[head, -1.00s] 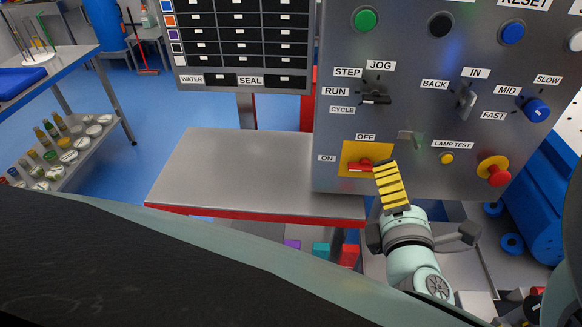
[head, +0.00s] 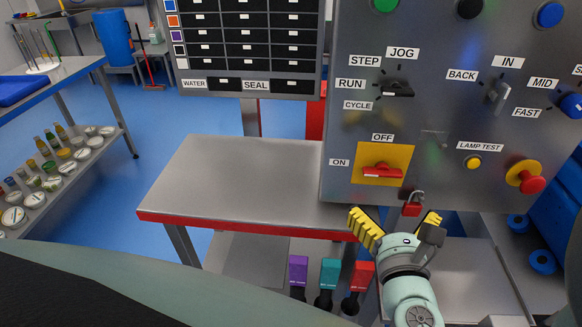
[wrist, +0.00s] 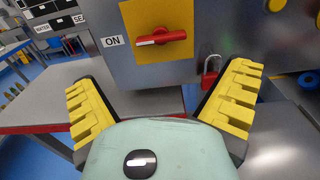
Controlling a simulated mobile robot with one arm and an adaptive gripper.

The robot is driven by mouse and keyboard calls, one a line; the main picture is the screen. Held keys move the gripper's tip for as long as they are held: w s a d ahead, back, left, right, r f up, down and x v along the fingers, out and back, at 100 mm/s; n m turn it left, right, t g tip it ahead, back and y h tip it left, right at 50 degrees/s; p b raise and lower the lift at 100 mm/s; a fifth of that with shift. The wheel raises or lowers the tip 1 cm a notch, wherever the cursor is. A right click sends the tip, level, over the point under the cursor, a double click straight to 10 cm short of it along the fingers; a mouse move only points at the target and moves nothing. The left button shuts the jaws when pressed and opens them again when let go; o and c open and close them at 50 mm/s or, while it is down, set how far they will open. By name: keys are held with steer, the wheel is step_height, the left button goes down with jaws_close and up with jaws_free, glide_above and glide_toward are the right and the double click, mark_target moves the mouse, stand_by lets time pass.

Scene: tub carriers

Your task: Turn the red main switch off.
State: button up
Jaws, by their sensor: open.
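The red main switch (head: 382,171) is a red handle on a yellow plate (head: 367,153), low on the grey control panel. Its handle lies roughly horizontal, with the ON label (head: 339,162) to the left and the OFF label (head: 383,137) above. In the wrist view the switch (wrist: 160,38) shows ahead of my gripper, with its pale tip toward ON. My gripper (head: 398,224) is below the switch, its yellow fingers spread wide and empty, apart from the handle. In the wrist view both fingers of my gripper (wrist: 160,102) frame the space under the switch.
A red padlock (head: 411,208) hangs by the panel's lower edge, close to my right finger in the picture. A red mushroom button (head: 531,184) and a yellow lamp button (head: 473,163) are to the right. A steel table (head: 235,180) stands at left.

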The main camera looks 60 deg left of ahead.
mark_target(383, 175)
steer(key=p+x, duration=0.2)
steer(key=x, duration=0.9)
steer(key=shift+w+a+p, duration=0.25)
steer(key=shift+w+p, duration=0.05)
steer(key=c, duration=1)
steer(key=shift+o, duration=0.2)
